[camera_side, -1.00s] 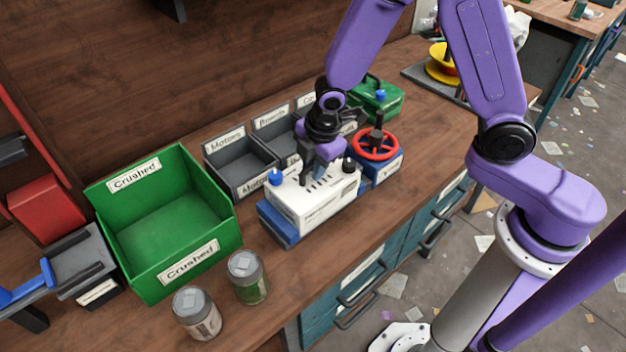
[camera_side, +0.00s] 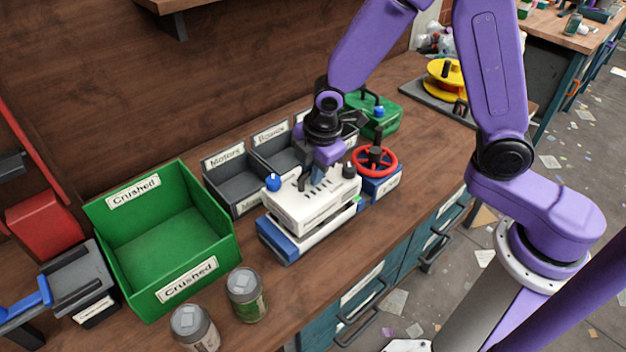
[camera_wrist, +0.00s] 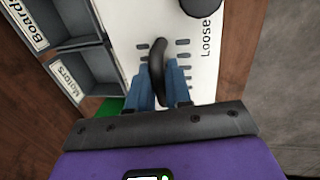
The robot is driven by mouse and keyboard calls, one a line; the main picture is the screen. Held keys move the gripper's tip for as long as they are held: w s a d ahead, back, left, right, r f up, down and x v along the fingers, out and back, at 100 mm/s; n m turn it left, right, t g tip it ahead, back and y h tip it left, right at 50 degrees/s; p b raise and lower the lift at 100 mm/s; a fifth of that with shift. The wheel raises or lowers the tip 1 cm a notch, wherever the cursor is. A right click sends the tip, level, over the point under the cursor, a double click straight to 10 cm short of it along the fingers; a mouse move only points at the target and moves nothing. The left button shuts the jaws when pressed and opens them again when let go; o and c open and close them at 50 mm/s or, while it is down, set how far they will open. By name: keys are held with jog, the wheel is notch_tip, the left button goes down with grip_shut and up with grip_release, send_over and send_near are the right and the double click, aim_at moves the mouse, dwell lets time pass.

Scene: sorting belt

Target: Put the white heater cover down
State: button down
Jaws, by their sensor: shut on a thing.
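The white heater cover (camera_side: 312,207) has slots in its top, a blue knob at its left end and a black knob at its right. My gripper (camera_side: 310,178) points down at its top. In the wrist view, the blue fingers of my gripper (camera_wrist: 158,80) are shut on the cover's black handle (camera_wrist: 157,58). The cover (camera_wrist: 200,70) shows there with the word "Loose". It is held slightly above the blue heater base (camera_side: 283,243), with a narrow gap between them. The inside of the base is mostly hidden.
A green "Crushed" bin (camera_side: 165,245) stands left, with two jars (camera_side: 246,295) in front. Grey labelled bins (camera_side: 238,178) stand behind the cover. A red wheel on a blue box (camera_side: 375,162) is close at its right, with a green case (camera_side: 375,113) behind.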

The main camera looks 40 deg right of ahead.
notch_tip(320, 180, up, 12)
jog(key=d+m+h, duration=0.1)
jog(key=d+m, duration=0.6)
jog(key=d, duration=1)
jog(key=s+d+m+g+h, duration=0.1)
jog(key=s+d+m+g, duration=0.1)
jog(key=s+d+m, duration=1.2)
notch_tip(320, 180, down, 9)
jog(key=s+d+n, duration=0.2)
jog(key=d+n, duration=0.1)
jog(key=shift+w+d+f, duration=1.35)
jog(key=shift+w+f, duration=0.55)
jog(key=shift+f, duration=0.2)
jog(key=shift+w+d+f, duration=1.3)
jog(key=shift+w+f, duration=0.6)
jog(key=shift+f, duration=0.2)
jog(key=shift+w+d+f, duration=1.35)
jog(key=shift+w+f, duration=0.55)
jog(key=shift+f, duration=0.2)
